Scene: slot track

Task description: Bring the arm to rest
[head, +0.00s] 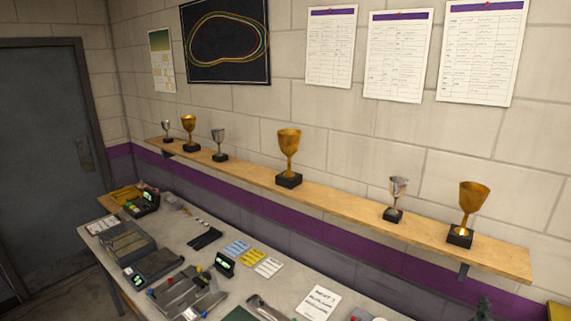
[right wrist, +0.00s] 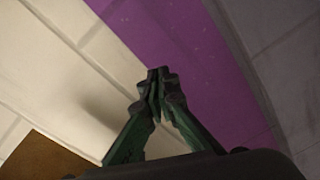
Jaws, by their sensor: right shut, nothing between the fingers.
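My right gripper (right wrist: 158,76) is shut and empty in the right wrist view. Its dark green fingers meet at the tips, in front of a wall with a purple stripe (right wrist: 180,45) and pale blocks. In the head view only a small dark part of the right gripper (head: 484,305) shows at the bottom right, below the shelf and near the wall. Most of the right arm is out of view. My left gripper is not in view.
A long wooden shelf (head: 350,208) with several trophies runs along the wall. Below it a grey table (head: 185,232) holds trays, small devices, coloured cards (head: 252,256) and a printed sheet (head: 319,302). A dark door (head: 45,150) stands at the left.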

